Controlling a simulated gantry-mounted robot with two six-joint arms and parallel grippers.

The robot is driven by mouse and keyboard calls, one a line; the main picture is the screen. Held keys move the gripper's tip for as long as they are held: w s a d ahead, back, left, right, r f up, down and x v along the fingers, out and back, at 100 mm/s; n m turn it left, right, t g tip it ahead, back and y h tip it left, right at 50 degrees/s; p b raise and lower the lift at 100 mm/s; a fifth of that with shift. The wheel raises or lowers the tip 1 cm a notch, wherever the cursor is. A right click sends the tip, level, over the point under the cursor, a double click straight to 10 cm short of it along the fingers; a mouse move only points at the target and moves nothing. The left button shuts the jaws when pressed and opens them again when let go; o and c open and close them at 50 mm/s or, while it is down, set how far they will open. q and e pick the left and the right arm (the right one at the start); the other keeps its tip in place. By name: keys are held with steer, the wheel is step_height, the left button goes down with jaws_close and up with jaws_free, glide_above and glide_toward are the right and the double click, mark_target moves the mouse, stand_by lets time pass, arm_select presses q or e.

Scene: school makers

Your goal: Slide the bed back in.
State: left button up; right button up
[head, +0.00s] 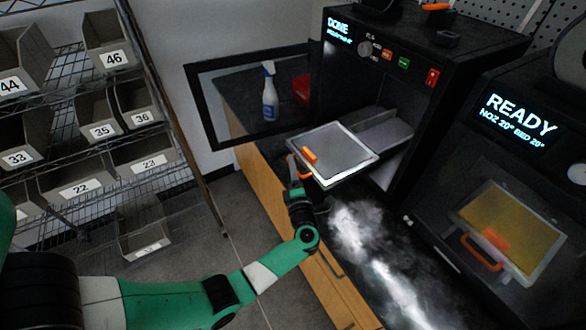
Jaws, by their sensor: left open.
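The bed (345,148) is a grey plate with a pale rim, pulled out in front of the printer marked DONE (400,70). A small orange piece (309,155) sits on it near its left edge. The printer's framed door (203,105) stands open to the left, and a pale slab (386,136) shows inside the chamber behind the bed. My left gripper (298,178) is open at the bed's front left edge, close to an orange part (306,179) that looks like the bed's handle. Whether they touch is hard to tell. My right gripper is not in view.
A second printer marked READY (520,115) stands at right, its door closed over a yellowish bed. A spray bottle (269,95) and a red object (301,90) show through the open door's frame. Shelves with numbered bins (110,60) are at left. White glare covers the dark counter.

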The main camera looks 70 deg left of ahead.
arm_select(q)
steer(key=shift+a, duration=0.1)
jaws_close()
stand_by(1.4)
